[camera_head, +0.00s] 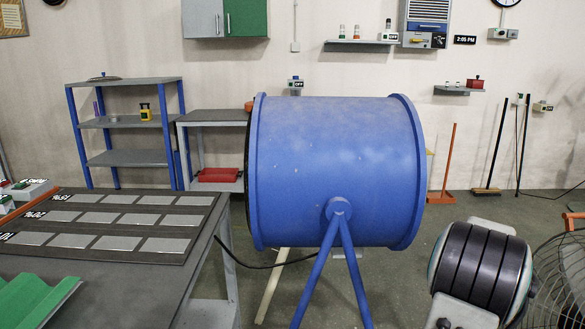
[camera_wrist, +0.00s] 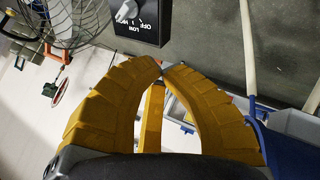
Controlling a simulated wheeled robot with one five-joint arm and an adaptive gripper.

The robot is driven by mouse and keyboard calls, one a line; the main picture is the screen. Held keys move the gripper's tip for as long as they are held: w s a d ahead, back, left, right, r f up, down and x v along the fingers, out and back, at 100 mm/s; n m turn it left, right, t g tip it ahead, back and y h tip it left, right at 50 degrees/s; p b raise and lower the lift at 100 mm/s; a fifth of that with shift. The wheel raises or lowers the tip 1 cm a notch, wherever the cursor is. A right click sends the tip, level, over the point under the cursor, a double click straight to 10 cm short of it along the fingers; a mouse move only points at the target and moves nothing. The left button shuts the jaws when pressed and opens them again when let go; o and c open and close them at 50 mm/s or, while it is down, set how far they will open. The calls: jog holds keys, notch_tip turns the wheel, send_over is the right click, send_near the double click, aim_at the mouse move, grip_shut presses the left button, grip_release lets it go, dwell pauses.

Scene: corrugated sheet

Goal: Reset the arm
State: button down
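My gripper (camera_wrist: 162,69) shows in the wrist view, with two curved yellow fingers whose tips meet or nearly meet. I see nothing held between the tips. Beyond them is a dark control box (camera_wrist: 140,20) with a grey knob, its lettering OFF, LOW and HIGH upside down; I cannot tell the distance, but no contact shows. My gripper does not show in the head view.
A big blue drum (camera_head: 335,160) on blue legs stands mid-room. At left, a grey table (camera_head: 110,300) holds a green corrugated sheet (camera_head: 30,300) and a rack of grey plates (camera_head: 100,255). A wire-caged fan (camera_head: 560,280) is at right. Floor shows behind, near brooms.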

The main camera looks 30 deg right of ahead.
jog(key=w+a+r+n+t+y+p, duration=0.15)
jog(key=w+a+r+p, duration=0.3)
jog(key=a, duration=0.55)
jog(key=w+a+r+y+p, duration=0.25)
jog(key=w+a+r, duration=0.3)
jog(key=a, duration=0.45)
jog(key=w+a+r+n+t+y+p, duration=0.1)
jog(key=w+a+r+p, duration=0.35)
jog(key=a, duration=0.45)
jog(key=s+a+r+y+p, duration=0.1)
jog(key=s+a+r+p, duration=0.2)
jog(key=a, duration=0.5)
jog(key=s+a+r+n+g+y+p, duration=0.1)
jog(key=s+a+r+p, duration=0.2)
jog(key=s+a, duration=0.3)
jog(key=s+a+r+n+g+y+p, duration=0.1)
jog(key=s+a+r+y+p, duration=0.1)
jog(key=a, duration=0.9)
jog(key=s+r+p, duration=0.1)
jog(key=s+p, duration=0.1)
jog(key=s, duration=0.1)
jog(key=shift+s+a, duration=0.15)
jog(key=shift+a, duration=0.1)
jog(key=shift+r, duration=0.1)
